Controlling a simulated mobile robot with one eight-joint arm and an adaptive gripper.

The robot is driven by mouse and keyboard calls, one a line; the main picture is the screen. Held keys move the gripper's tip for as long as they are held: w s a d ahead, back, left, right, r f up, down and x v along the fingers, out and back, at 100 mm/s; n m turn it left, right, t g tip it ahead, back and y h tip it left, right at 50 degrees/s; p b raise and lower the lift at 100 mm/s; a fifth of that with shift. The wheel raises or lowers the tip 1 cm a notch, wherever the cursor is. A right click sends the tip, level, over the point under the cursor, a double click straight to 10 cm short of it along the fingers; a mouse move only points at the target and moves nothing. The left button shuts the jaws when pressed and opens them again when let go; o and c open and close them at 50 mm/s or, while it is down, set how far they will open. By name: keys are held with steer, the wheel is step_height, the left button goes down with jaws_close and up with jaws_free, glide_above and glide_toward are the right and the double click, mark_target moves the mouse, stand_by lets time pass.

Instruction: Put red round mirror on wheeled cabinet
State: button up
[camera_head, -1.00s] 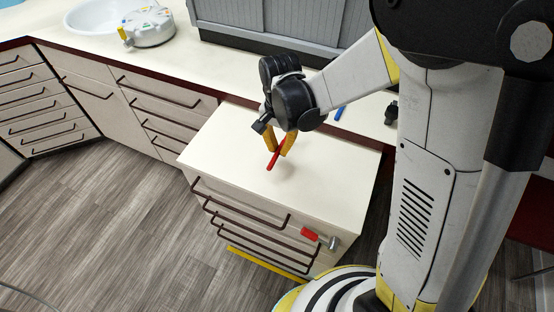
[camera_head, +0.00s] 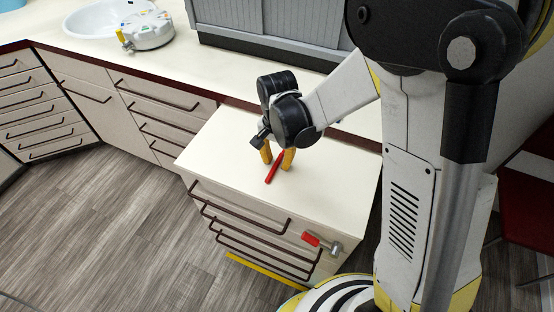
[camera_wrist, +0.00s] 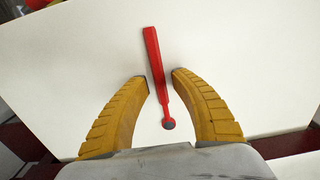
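The red round mirror (camera_head: 272,174) lies on the pale top of the wheeled cabinet (camera_head: 222,150). In the wrist view the mirror (camera_wrist: 154,58) shows a long red handle and a small grey round end pointing towards the gripper. My gripper (camera_head: 276,166) is just over the cabinet top with its yellow fingers on either side of the mirror. In the wrist view the gripper (camera_wrist: 161,76) is open, with a gap between each finger and the mirror. The cabinet top (camera_wrist: 85,60) fills most of that view.
A hammer-like tool with a red handle (camera_head: 311,239) shows at the cabinet's front right. A white device (camera_head: 148,30) stands on the counter near a round basin (camera_head: 85,18). A grey shuttered unit (camera_head: 270,35) stands behind. The cabinet top left of my gripper is clear.

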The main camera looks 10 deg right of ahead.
mark_target(277, 162)
step_height(277, 162, up, 12)
steer(key=p, duration=0.5)
steer(key=s+d+r+n+t, duration=0.6)
steer(key=s+d+r, duration=0.4)
steer(key=s+r, duration=0.2)
steer(key=shift+s+d+n+t, duration=0.2)
steer(key=shift+n+t, duration=0.2)
steer(key=shift+t, duration=0.2)
steer(key=shift+f+b, duration=0.35)
steer(key=shift+b, duration=0.15)
